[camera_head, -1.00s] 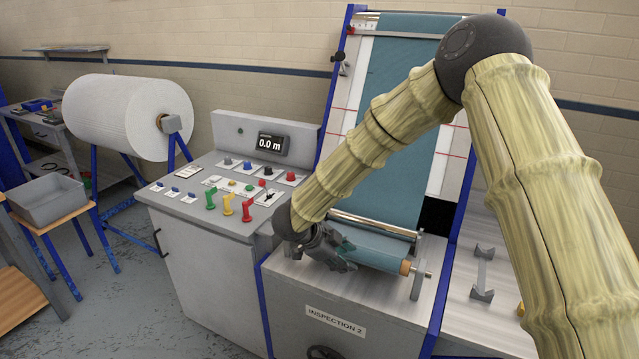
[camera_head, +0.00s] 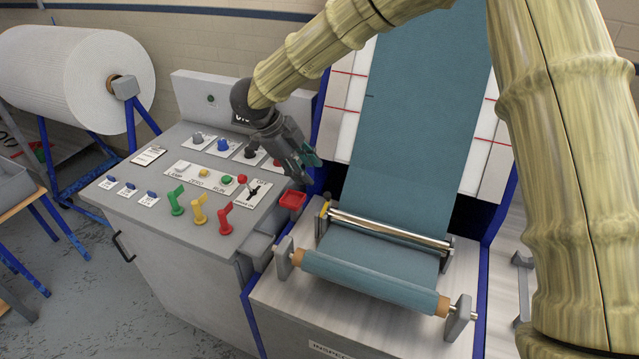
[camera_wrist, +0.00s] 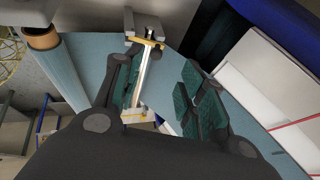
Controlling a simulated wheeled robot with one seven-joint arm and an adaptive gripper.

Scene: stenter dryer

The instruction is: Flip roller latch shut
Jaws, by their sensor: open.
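The fabric roller (camera_head: 370,280) lies across brackets on the inspection stand, with the chrome bar (camera_head: 390,228) behind it. A small yellow piece (camera_head: 324,208) sits at the bar's left end; in the wrist view a yellow crosspiece (camera_wrist: 150,42) shows at the bar's end. A red square piece (camera_head: 291,201) stands between console and stand. I cannot tell which of these is the latch. My gripper (camera_head: 308,168) is open and empty, above the red piece and left of the fabric. In the wrist view its fingers (camera_wrist: 158,88) frame the chrome bar, apart from it.
The control console (camera_head: 150,235) at left carries green, yellow and red levers (camera_head: 200,208) and several knobs. Blue teal fabric (camera_head: 420,110) runs up the sloped panel behind. A white roll (camera_head: 75,80) stands at far left. Space above the fabric roller is clear.

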